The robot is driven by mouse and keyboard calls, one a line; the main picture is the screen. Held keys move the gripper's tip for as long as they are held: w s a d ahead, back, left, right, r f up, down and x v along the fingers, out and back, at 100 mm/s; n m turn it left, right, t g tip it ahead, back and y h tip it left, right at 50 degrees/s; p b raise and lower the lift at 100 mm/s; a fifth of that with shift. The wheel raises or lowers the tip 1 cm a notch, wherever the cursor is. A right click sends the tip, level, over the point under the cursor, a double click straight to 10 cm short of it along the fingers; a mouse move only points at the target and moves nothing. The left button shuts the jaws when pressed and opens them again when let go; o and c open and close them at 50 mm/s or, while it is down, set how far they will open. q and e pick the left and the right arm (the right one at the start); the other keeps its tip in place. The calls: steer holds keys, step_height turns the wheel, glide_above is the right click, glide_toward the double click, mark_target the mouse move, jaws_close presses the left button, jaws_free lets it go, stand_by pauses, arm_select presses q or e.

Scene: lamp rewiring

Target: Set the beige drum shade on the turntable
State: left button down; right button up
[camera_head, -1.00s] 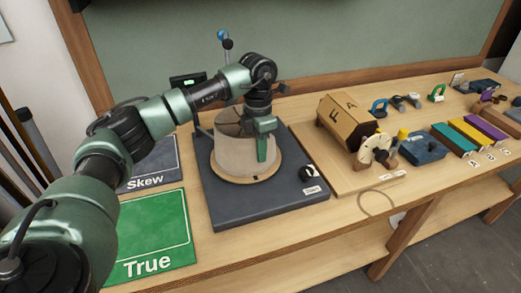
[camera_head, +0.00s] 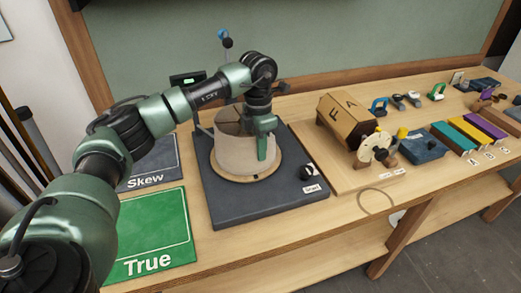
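The beige drum shade (camera_head: 236,158) stands upright on the round wooden turntable (camera_head: 247,178), which sits on a dark base (camera_head: 255,209). My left gripper (camera_head: 262,150) points down at the right side of the shade. One green finger shows in front of the shade's wall; the other finger is not clearly seen, so I cannot tell whether the gripper grips the wall. My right gripper is not in view.
A green mat marked True (camera_head: 152,235) and a dark mat marked Skew (camera_head: 150,165) lie left of the base. A wooden drum with letters (camera_head: 349,121) stands to the right. Coloured blocks (camera_head: 470,135) lie farther right. A dark knob (camera_head: 306,173) sits on the base's right side.

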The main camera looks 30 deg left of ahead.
arm_select(q)
steer(key=shift+f, duration=0.1)
stand_by(0.5)
steer(key=shift+f, duration=0.25)
steer(key=c, duration=1.6)
jaws_free()
steer(key=o, duration=0.5)
steer(key=shift+r, duration=0.2)
steer(key=shift+r+p, duration=0.65)
steer(key=shift+r, duration=0.35)
steer(key=shift+r+p, duration=1.9)
steer(key=shift+r, duration=0.95)
